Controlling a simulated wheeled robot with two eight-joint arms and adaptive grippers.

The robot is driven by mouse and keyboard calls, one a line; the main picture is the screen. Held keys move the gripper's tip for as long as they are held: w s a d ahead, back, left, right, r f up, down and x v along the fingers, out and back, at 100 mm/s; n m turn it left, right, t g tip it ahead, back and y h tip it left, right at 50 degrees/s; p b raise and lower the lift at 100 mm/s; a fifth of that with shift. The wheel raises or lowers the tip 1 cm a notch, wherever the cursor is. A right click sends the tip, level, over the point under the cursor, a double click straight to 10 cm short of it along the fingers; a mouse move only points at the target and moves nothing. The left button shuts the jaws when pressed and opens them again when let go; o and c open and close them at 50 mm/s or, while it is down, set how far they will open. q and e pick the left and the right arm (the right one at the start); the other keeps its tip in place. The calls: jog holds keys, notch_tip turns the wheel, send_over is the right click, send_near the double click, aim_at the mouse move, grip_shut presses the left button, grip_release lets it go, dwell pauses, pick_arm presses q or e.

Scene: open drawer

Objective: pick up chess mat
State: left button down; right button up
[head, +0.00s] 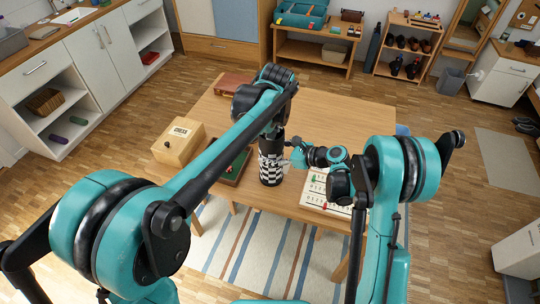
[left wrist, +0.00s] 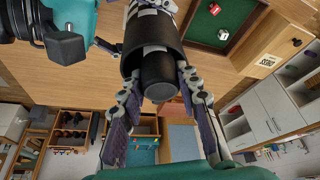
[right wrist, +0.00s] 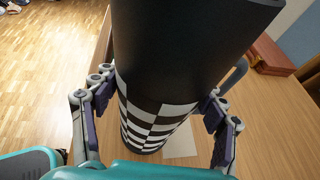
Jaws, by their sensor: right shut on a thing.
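The chess mat (head: 271,168) is an upright roll with a black and white checkered outside and a dark upper part. It stands at the table's near middle. In the right wrist view the checkered roll (right wrist: 157,118) lies between my right gripper's fingers (right wrist: 160,105), which are shut on it from the side. In the left wrist view its dark open end (left wrist: 140,38) shows a narrower dark cylinder (left wrist: 162,78) inside. My left gripper (left wrist: 158,85) is open over this end, one finger on each side. My left arm hides part of the roll's top in the head view.
The table (head: 330,110) also carries a wooden chess box (head: 181,143), a green dice tray (head: 222,179) left of the roll, a pale board with pieces (head: 318,190) on the right and a brown case (head: 233,84) at the back. The table's back right is clear.

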dwell(0.3)
pick_arm(q)
notch_tip(320, 180, up, 28)
dwell(0.4)
dwell(0.4)
pick_arm(e)
jog(key=o, duration=1.3)
jog(key=shift+o, duration=0.2)
